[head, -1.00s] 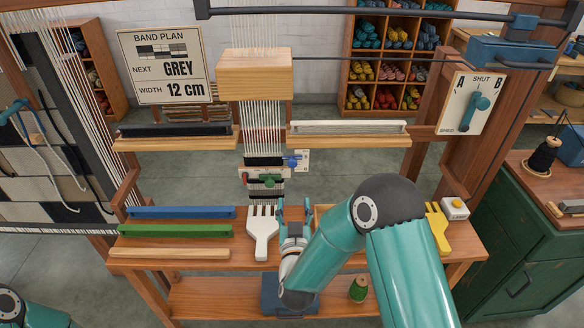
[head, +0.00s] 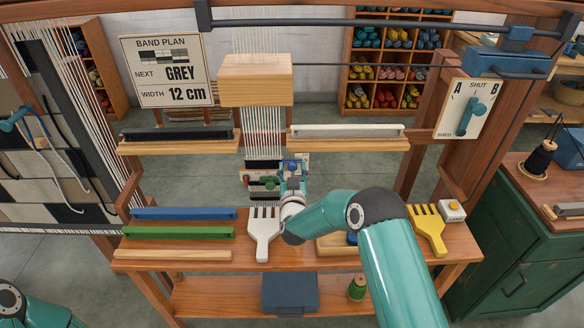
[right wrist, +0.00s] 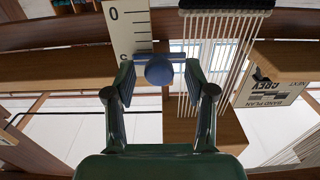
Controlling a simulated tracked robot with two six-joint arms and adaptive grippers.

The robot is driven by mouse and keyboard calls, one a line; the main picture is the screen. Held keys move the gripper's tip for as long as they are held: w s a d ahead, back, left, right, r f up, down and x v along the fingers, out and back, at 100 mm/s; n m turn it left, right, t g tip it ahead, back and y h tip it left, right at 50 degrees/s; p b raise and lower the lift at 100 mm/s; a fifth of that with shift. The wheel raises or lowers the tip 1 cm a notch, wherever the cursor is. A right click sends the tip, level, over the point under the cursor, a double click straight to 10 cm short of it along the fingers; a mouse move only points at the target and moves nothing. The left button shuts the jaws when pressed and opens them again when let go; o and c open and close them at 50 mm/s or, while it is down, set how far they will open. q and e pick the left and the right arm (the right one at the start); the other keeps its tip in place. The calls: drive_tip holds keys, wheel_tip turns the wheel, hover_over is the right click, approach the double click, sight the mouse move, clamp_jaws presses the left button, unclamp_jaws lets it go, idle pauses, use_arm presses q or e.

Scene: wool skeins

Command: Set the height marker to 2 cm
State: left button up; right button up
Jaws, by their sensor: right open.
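The height marker is a blue slider with a round knob (head: 292,165), on a pale scale plate by the warp threads in the head view. In the right wrist view the blue knob (right wrist: 159,70) sits against the scale plate (right wrist: 128,28), below its printed 0. A further figure there is partly covered. My right gripper (head: 293,182) is just in front of the plate. In the right wrist view its fingers (right wrist: 158,84) are open, one on each side of the knob, with gaps visible. My left gripper is out of view.
A wooden block (head: 256,80) hangs on the threads above. A yellow comb (head: 428,230) lies to the right.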

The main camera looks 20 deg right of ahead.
drive_tip(key=shift+w+d, duration=0.1)
drive_tip(key=shift+w, duration=0.2)
clamp_jaws()
